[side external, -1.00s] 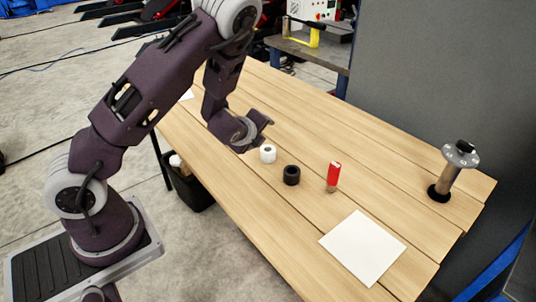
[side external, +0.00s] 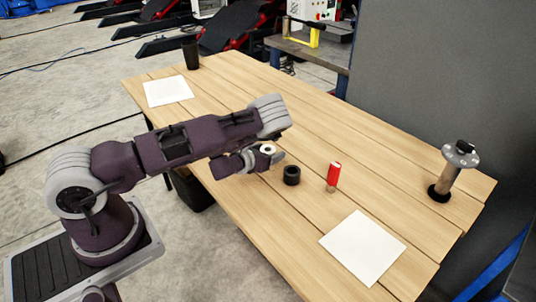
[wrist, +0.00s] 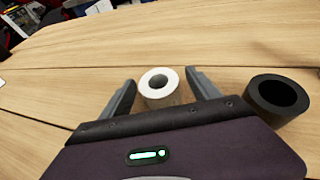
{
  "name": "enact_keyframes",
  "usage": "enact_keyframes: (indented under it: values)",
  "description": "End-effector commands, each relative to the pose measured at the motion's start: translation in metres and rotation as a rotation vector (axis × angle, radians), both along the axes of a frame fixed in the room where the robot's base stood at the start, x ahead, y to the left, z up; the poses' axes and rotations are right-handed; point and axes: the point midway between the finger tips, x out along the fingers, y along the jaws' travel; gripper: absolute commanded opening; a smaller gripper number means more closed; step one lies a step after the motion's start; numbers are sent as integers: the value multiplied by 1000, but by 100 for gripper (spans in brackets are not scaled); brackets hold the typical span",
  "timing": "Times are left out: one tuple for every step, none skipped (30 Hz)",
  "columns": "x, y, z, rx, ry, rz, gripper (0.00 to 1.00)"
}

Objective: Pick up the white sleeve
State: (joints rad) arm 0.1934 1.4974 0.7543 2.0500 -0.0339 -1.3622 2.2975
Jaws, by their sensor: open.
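The white sleeve (wrist: 158,86) stands upright on the wooden table, a short cylinder with a round hole in its top. In the wrist view it sits between the two open fingers of my gripper (wrist: 160,92), with a small gap showing on each side. In the side view the white sleeve (side external: 268,149) shows only partly, because my gripper (side external: 272,158) is low around it and hides its lower part. My gripper is open and holds nothing.
A black sleeve (side external: 292,176) stands just right of my gripper, close to the right finger. Beyond it are a red-handled tool (side external: 334,175), a white sheet (side external: 363,247) and the tilting positioner (side external: 451,170). Another white sheet (side external: 168,91) and a dark cup (side external: 191,55) are at the far left.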

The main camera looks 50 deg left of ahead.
Motion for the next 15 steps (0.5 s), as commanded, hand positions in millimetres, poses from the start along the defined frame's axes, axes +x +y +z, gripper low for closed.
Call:
enact_keyframes:
  values:
    - [0,0,0,0,0,0,71]
    - [0,0,0,0,0,0,71]
    - [0,0,0,-1,0,0,63]
    - [0,0,0,-1,0,0,57]
    - [0,0,0,-1,1,0,51]
    - [0,0,0,-1,1,0,44]
    - [0,0,0,-1,1,0,38]
    - [-1,0,0,-1,1,0,32]
    - [0,0,0,-1,1,0,24]
    - [0,0,0,-2,0,1,18]
    - [-1,0,0,-2,0,1,12]
    - [-1,0,0,-2,0,1,4]
    - [-1,0,0,-2,0,1,0]
    - [-1,0,0,-2,0,1,0]
    - [0,0,1,-1,-2,1,0]
